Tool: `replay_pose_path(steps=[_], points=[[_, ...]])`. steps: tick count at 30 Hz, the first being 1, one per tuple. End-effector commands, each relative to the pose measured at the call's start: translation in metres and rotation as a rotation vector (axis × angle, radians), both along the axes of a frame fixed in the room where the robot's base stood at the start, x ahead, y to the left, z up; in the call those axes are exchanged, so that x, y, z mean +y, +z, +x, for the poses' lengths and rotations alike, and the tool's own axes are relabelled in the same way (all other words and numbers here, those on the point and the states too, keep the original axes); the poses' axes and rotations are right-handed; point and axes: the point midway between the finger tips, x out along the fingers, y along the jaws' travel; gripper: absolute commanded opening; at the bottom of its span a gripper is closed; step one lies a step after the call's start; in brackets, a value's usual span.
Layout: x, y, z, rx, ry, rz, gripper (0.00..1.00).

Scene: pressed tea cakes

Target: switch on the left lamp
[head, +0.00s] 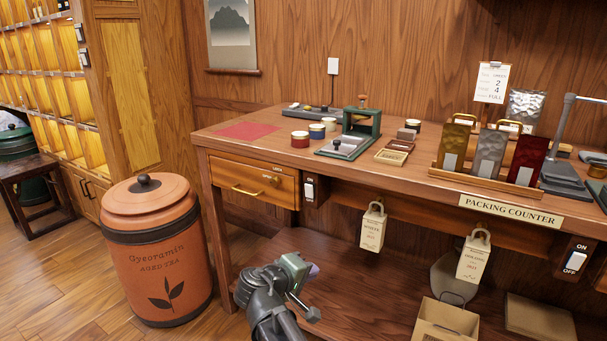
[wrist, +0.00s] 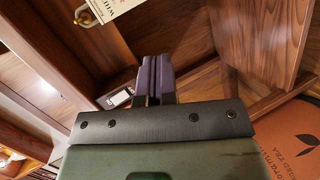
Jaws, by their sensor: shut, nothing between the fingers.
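A white rocker switch (head: 309,189) on a dark plate sits on the counter's front, just right of the drawer. A small white switch also shows in the wrist view (wrist: 118,97), just left of my fingers. A second rocker switch (head: 575,256), marked ON and OFF, is at the far right of the counter front. I cannot tell which lamp either works, and no lamp is clearly identifiable. My gripper (head: 310,271) is below the counter front, under the left switch and apart from it. Its purple fingers (wrist: 154,80) are shut and empty.
The wooden packing counter (head: 240,140) has a drawer (head: 250,183) at its left end. An orange tea bin (head: 155,255) stands left of my arm. Tagged packets (head: 373,228) hang under the counter edge. A cardboard box (head: 445,322) is at lower right.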

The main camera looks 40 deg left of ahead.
Motion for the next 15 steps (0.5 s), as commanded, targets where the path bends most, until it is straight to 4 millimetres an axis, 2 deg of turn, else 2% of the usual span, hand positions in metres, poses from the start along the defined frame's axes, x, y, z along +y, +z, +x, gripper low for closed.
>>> replay_pose_path(steps=[1, 3, 4, 6, 9, 15], points=[[0.034, 0.030, -0.006, -0.088, 0.060, -0.027, 0.00], [0.068, 0.057, -0.010, -0.233, 0.133, -0.073, 0.00], [0.078, 0.066, -0.007, -0.294, 0.155, -0.094, 0.00], [0.091, 0.081, -0.002, -0.403, 0.193, -0.134, 0.00], [0.098, 0.095, -0.002, -0.489, 0.231, -0.169, 0.00], [0.100, 0.098, -0.003, -0.507, 0.250, -0.170, 0.00]])
